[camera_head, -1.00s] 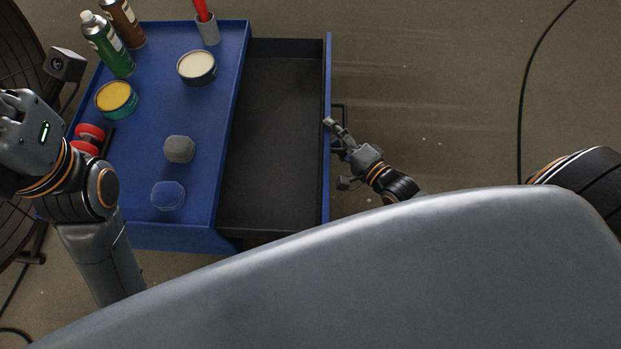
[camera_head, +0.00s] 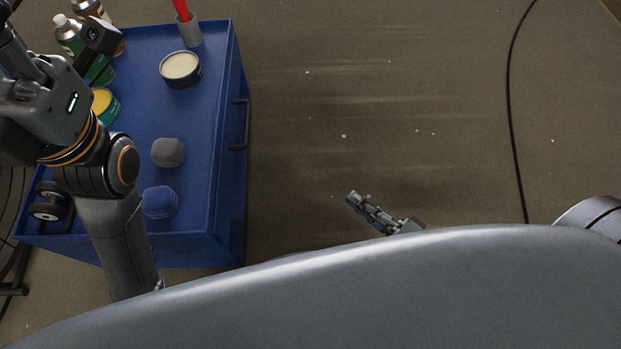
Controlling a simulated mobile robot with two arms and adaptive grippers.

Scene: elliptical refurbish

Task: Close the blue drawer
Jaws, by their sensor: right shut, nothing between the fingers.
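The blue drawer (camera_head: 232,160) shows its front face flush with the side of the blue cabinet (camera_head: 205,100), and its inside is hidden. A dark handle (camera_head: 240,125) sits on that front face. My right gripper (camera_head: 353,197) is shut and empty over the floor, to the right of the drawer front and apart from it.
A black cable (camera_head: 511,110) lies on the floor at right. The floor between is clear.

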